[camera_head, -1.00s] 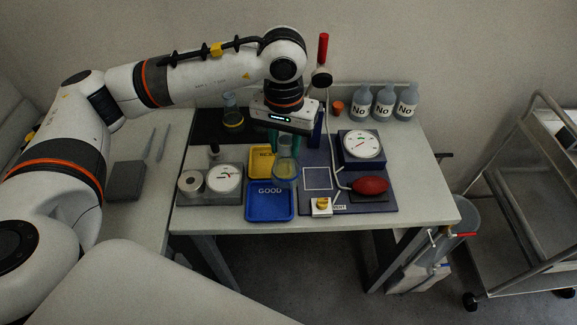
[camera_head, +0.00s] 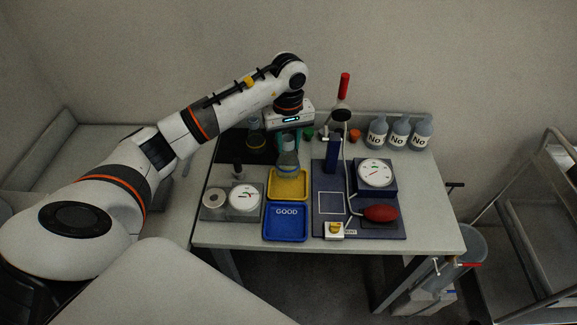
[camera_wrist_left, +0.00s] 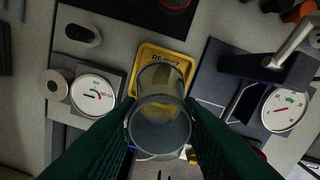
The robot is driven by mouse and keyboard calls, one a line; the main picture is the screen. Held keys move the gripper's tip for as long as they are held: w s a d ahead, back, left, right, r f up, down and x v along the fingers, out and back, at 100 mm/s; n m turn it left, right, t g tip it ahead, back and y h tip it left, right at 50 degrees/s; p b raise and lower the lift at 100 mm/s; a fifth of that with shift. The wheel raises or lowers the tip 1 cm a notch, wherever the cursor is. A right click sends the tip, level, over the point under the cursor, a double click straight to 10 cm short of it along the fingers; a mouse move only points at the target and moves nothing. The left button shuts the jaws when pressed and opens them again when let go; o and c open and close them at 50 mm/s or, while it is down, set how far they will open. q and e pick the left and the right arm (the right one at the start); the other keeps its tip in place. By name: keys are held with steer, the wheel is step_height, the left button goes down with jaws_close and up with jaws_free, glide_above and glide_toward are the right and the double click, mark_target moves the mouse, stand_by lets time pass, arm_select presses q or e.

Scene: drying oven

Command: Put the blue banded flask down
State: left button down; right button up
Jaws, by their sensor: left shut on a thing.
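A clear glass flask (camera_head: 288,160) is held upright by my left gripper (camera_head: 291,139), whose green fingers are shut on its neck. It hangs over the far part of the yellow tray (camera_head: 289,190). I cannot tell whether its base touches the tray. In the left wrist view the flask (camera_wrist_left: 160,122) is between the two fingers, with the yellow tray (camera_wrist_left: 146,53) behind it. The colour of its band is not clear. The blue tray (camera_head: 286,224) marked GOOD is nearer and empty. My right gripper is not in view.
A gauge unit (camera_head: 242,200) is left of the trays. A blue board with a post (camera_head: 332,155), a dial (camera_head: 375,173) and a red bulb (camera_head: 380,213) is right. Several bottles stand behind.

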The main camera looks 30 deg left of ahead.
mark_target(289, 161)
arm_select(q)
step_height(289, 161, down, 3)
steer(key=shift+d+f+p, duration=0.1)
steer(key=shift+f+p, duration=0.1)
steer(key=shift+p, duration=0.2)
step_height(289, 161, down, 3)
steer(key=shift+r+p, duration=0.1)
steer(key=shift+p, duration=0.5)
steer(key=shift+f, duration=0.5)
steer(key=shift+f, duration=0.15)
steer(key=c, duration=1)
jaws_free()
